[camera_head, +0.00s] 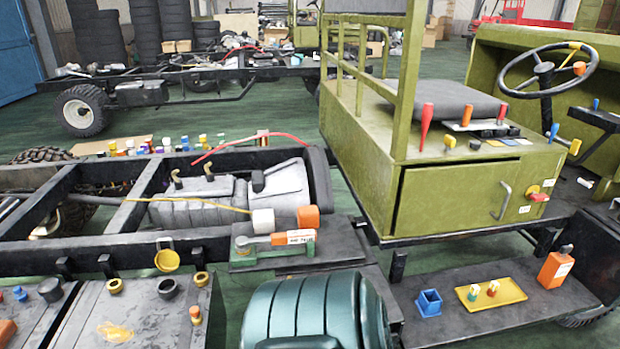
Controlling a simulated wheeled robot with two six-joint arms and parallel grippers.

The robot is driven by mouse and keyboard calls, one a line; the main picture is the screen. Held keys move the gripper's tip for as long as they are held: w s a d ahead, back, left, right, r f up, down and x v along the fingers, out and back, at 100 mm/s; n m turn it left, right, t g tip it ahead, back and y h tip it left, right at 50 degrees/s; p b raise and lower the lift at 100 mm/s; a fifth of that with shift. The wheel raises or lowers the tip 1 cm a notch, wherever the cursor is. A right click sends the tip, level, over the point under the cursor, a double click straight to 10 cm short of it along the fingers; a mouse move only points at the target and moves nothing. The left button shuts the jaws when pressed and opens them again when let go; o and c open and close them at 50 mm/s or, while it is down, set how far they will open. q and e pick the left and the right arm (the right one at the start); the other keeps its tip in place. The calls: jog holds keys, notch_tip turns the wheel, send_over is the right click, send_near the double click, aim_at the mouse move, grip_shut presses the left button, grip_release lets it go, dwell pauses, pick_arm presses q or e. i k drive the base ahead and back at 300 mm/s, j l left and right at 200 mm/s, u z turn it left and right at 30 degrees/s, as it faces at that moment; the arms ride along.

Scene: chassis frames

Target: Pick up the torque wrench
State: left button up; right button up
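No clear torque wrench shape stands out in the head view. An orange-red bar with a white label (292,238) lies on a green metal fixture (243,264) on the dark frame, left of the olive cab. I cannot tell whether this bar is the torque wrench. A white cylinder (263,221) and an orange block (308,216) are just behind it. Neither my left nor my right gripper is in view.
A large teal ribbed cylinder (300,308) fills the front middle. The olive cab (460,190) with its railing stands at the right. A lower dark shelf holds a blue box (428,303), a yellow tray (515,296) and an orange bottle (555,268).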

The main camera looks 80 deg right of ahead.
aim_at(242, 246)
jog(key=z, duration=2.4)
